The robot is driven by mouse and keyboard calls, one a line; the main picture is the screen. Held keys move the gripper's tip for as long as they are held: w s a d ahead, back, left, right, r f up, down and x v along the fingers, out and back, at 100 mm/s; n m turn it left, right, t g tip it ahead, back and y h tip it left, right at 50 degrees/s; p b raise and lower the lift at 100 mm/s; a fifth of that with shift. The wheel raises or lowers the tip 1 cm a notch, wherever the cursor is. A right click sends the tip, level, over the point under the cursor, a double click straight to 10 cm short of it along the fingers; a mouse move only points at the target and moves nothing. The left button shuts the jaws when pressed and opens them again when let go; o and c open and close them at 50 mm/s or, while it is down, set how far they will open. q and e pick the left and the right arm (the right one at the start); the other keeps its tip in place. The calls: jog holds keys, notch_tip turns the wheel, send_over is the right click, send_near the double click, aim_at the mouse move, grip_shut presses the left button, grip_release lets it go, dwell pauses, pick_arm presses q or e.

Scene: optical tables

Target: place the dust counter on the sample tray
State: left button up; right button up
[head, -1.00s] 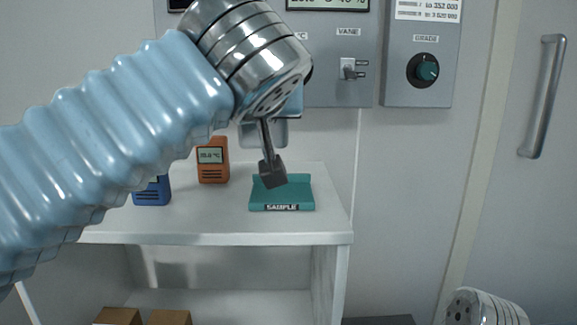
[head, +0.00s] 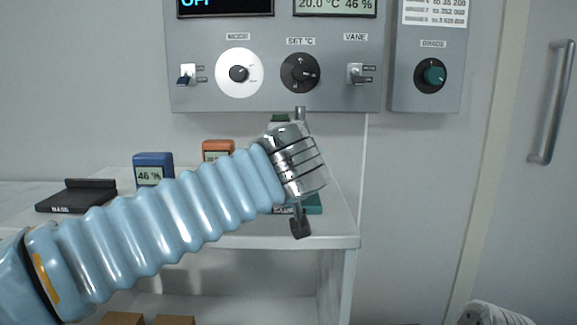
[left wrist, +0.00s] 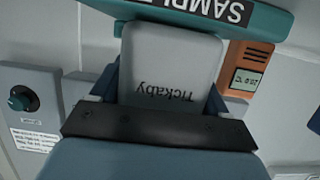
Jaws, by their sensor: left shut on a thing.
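The dust counter (left wrist: 170,65) is a light grey body marked "Tickaby", upside down in the left wrist view. Only its dark green top (head: 280,118) shows clearly in the head view, behind my wrist. My left gripper (left wrist: 162,90) is shut on it, with dark blue fingers on both sides. The teal sample tray (left wrist: 200,12) crosses the top of the left wrist view, right at the counter's lower end. I cannot tell whether the counter touches it. In the head view, my wrist covers most of the tray (head: 314,204). My right gripper is not in view.
A blue meter (head: 153,167) and an orange meter (head: 217,149) stand left of the tray. A dark flat base (head: 76,197) lies farther left on the white shelf top (head: 342,220). A control panel (head: 270,95) hangs on the wall behind.

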pick_arm(q)
jog(key=o, duration=1.4)
jog(key=shift+f, duration=0.1)
jog(key=shift+o, duration=0.2)
jog(key=shift+s+r, duration=0.2)
jog(key=shift+s, duration=0.05)
jog(key=b+v, duration=0.1)
jog(key=v, duration=1)
jog(key=shift+s, duration=0.25)
jog(key=shift+r, duration=0.1)
